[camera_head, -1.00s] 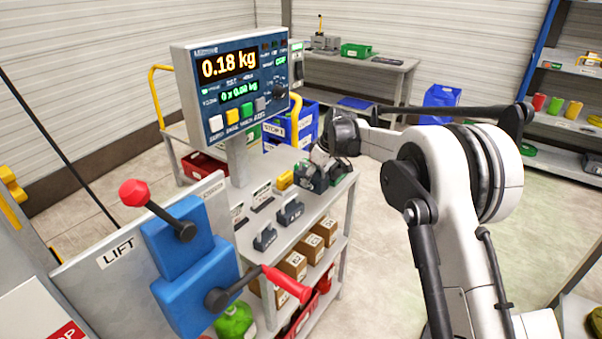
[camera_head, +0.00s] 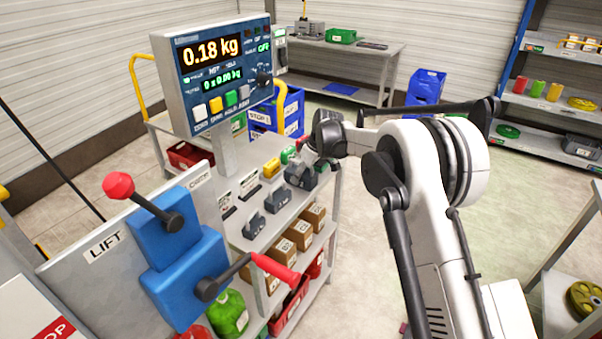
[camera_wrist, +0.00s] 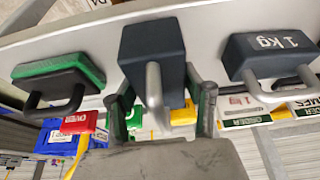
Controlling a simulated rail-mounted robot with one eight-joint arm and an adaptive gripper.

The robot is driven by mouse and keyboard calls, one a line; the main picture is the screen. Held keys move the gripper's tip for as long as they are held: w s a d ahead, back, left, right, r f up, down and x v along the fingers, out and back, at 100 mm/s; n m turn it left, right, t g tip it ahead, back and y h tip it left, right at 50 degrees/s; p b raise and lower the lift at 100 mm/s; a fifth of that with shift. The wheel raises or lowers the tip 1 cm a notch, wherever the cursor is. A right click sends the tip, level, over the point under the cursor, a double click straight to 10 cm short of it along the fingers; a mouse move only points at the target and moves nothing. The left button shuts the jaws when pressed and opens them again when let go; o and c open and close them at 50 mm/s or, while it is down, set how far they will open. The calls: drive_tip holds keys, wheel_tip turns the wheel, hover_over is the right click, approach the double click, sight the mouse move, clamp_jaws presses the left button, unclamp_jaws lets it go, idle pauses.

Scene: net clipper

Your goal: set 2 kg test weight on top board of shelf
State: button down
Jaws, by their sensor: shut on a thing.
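In the wrist view a dark blue block weight (camera_wrist: 152,50) with a grey handle sits between the two fingers of my gripper (camera_wrist: 160,105), which is shut on its handle. No mark shows on this block, so I cannot read its mass. In the head view the gripper (camera_head: 313,160) is at the far right part of the cart's top board, at a dark weight (camera_head: 299,177). I cannot tell whether the weight touches the board. A neighbouring weight marked 1 kg (camera_wrist: 268,50) shows at right in the wrist view. A blue-framed shelf (camera_head: 522,45) stands at far right.
Other dark weights (camera_head: 255,226) stand on the cart top, with boxes below. The scale display (camera_head: 212,62) reads 0.18 kg. The blue lift control (camera_head: 183,255) with red-tipped levers is in front. Open floor (camera_head: 450,240) lies right of the cart.

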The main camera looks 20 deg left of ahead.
drive_tip(key=c, duration=0.9)
unclamp_jaws()
drive_tip(key=shift+c, duration=0.2)
drive_tip(key=shift+r, duration=0.1)
drive_tip(key=v, duration=1.2)
drive_tip(key=shift+s+d+b, duration=0.1)
drive_tip(key=shift+d+b, duration=0.05)
drive_tip(key=shift+b, duration=0.15)
